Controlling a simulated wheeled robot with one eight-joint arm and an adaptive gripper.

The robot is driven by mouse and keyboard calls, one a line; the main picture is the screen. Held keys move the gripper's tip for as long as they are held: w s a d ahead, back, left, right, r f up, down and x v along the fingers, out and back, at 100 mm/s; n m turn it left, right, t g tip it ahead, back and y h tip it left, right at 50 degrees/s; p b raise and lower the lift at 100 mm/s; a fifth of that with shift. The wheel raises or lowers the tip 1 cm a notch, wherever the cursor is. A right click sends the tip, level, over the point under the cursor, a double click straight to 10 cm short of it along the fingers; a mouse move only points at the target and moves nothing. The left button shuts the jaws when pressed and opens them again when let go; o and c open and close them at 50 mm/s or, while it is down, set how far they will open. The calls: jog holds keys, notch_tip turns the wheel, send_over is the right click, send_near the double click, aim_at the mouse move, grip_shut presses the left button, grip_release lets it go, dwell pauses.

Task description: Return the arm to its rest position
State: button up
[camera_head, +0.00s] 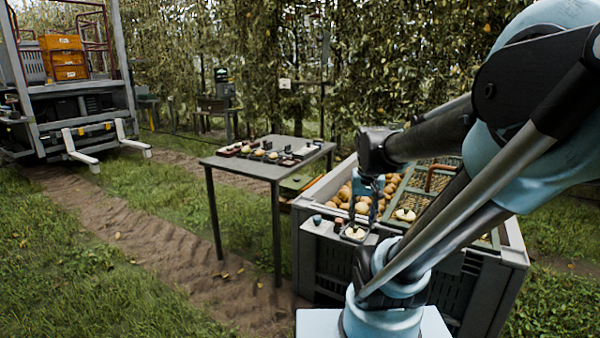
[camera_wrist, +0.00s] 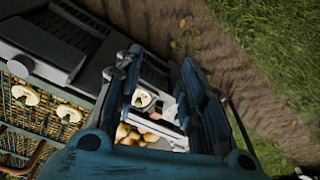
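My arm reaches from the right over the grey crate in the head view, with its wrist bent downward. My gripper (camera_head: 366,212) hangs at the crate's near left corner, above a small dark tray with a pale cut pear (camera_head: 354,233). In the wrist view my gripper (camera_wrist: 160,68) has its two dark fingers spread apart. Nothing is held between them; the cut pear (camera_wrist: 142,99) and whole pears (camera_wrist: 128,135) show beyond the gap. Whether the fingertips touch anything cannot be told.
The large crate (camera_head: 308,245) holds many pears and mesh trays with cut pears. A grey table (camera_head: 247,168) with small items on it stands left of it. A vehicle with orange crates (camera_head: 66,58) is at the far left. Grass and a dirt track lie open between.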

jog(key=s+f+n, duration=0.1)
jog(key=s+f, duration=0.4)
jog(key=s, duration=0.3)
jog(key=shift+d+n+t, duration=0.15)
jog(key=shift+n+t, duration=0.15)
